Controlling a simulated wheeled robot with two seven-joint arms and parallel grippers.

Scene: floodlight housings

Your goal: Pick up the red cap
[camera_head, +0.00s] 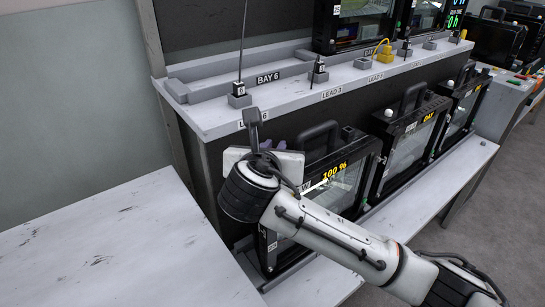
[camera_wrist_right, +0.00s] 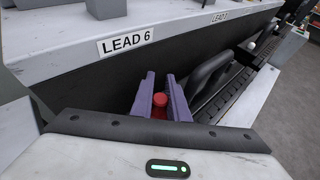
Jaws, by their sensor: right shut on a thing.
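The red cap (camera_wrist_right: 160,101) shows in the right wrist view between the two purple fingers of my right gripper (camera_wrist_right: 161,88), which is shut on it. The cap is hidden in the head view. There my right gripper (camera_head: 262,145) is at the rear left of the nearest black floodlight housing (camera_head: 358,152), below the bench edge near the LEAD 6 label. My arm covers part of that housing. I cannot tell whether the cap still touches the housing. My left gripper is not in view.
Two more black housings (camera_head: 405,148) (camera_head: 463,108) with white caps stand to the right along the lower ledge (camera_head: 440,186). The upper bench (camera_head: 215,118) with sockets and upright leads is close above my gripper. A bare white table (camera_head: 120,250) is at the left.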

